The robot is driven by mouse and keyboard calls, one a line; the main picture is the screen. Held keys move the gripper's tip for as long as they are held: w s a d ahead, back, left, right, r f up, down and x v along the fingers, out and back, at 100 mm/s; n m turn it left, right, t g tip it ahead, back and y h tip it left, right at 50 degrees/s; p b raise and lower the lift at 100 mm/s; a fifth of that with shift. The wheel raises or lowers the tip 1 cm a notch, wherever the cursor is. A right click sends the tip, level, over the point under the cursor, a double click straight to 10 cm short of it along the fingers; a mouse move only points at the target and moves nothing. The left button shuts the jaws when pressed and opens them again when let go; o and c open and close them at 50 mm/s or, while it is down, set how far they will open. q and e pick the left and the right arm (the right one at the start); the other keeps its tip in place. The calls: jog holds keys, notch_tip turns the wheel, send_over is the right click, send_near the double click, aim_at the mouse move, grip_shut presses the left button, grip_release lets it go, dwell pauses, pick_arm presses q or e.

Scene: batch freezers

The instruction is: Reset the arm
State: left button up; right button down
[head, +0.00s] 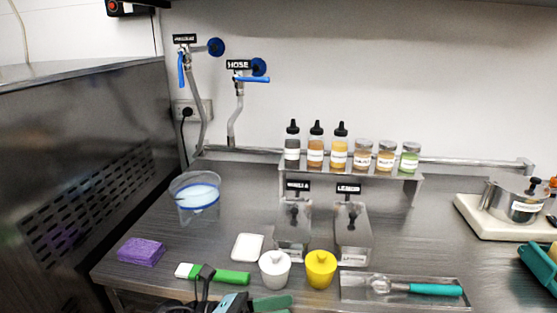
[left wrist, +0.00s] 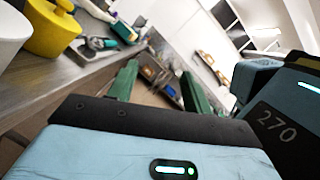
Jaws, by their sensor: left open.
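My left gripper (left wrist: 158,78) is open, with its two green fingers apart and nothing between them in the left wrist view. In the head view, parts of my left gripper (head: 271,303) show at the bottom edge, just in front of the counter. A white lidded pot (head: 275,269) and a yellow lidded pot (head: 321,269) stand close beyond it near the counter's front edge. They also show at the upper left of the left wrist view, the yellow pot (left wrist: 50,30) beside the white pot (left wrist: 12,35).
A green-handled brush (head: 222,275), purple sponge (head: 141,251) and white block (head: 247,247) lie on the counter (head: 415,240). A tray (head: 352,291) holds a teal-handled scoop (head: 430,289). A clear bucket (head: 196,204), bottle shelf (head: 420,178) and pot (head: 514,203) stand farther back.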

pick_arm(q)
jog(key=s+a+f+n+t+y, duration=0.2)
jog(key=a+f+n+t+y, duration=0.5)
jog(key=n, duration=0.9)
jog(key=s+a+f+n+t+y, duration=0.35)
jog(key=f+n+t+y, duration=0.4)
jog(key=n, duration=0.85)
jog(key=s+a+f+n+g+y, duration=0.2)
jog(key=s+a+f+n+g, duration=0.1)
jog(key=s+f+n, duration=0.3)
jog(key=s+a+f+n+g+y+p, duration=0.1)
jog(key=s+a+f+n+g+y, duration=0.1)
jog(key=s+a+f+n, duration=0.4)
jog(key=s+f+g, duration=0.1)
jog(key=s+f, duration=0.3)
jog(key=s, duration=0.3)
jog(key=shift+s+f+n+g, duration=0.2)
jog(key=shift+s+n+g, duration=0.05)
jog(key=shift+n+g, duration=0.15)
pick_arm(e)
jog(key=shift+w+d+r+t, duration=0.15)
jog(key=shift+w+r+t, duration=0.15)
jog(key=shift+w+r, duration=0.8)
pick_arm(q)
jog(key=shift+a, duration=0.1)
pick_arm(e)
jog(key=shift+s, duration=0.15)
